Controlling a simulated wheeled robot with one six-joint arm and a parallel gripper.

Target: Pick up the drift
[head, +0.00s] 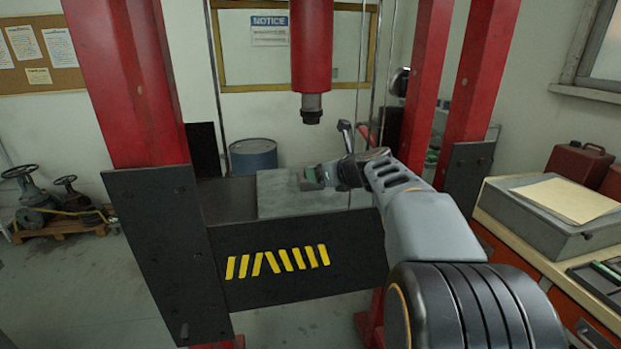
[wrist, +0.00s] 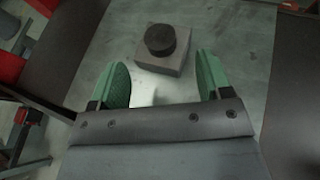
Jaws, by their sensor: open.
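A short dark round piece, which looks like the drift (wrist: 160,40), sits on top of a grey square block (wrist: 176,64) in the wrist view. I cannot tell if the two are one piece. My gripper (wrist: 164,82) is open, with its green-padded fingers apart and nothing between them. The dark piece and block lie just beyond the fingertips, roughly centred between them. In the head view my gripper (head: 313,177) is low over the light grey plate (head: 280,192) of the press bed, and I cannot make out the drift there.
The red press ram (head: 311,45) hangs above the bed near my gripper. Red posts (head: 135,80) stand at the left and right (head: 428,80). A dark front beam with yellow stripes (head: 278,262) crosses before the bed. A workbench (head: 510,235) is at the right.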

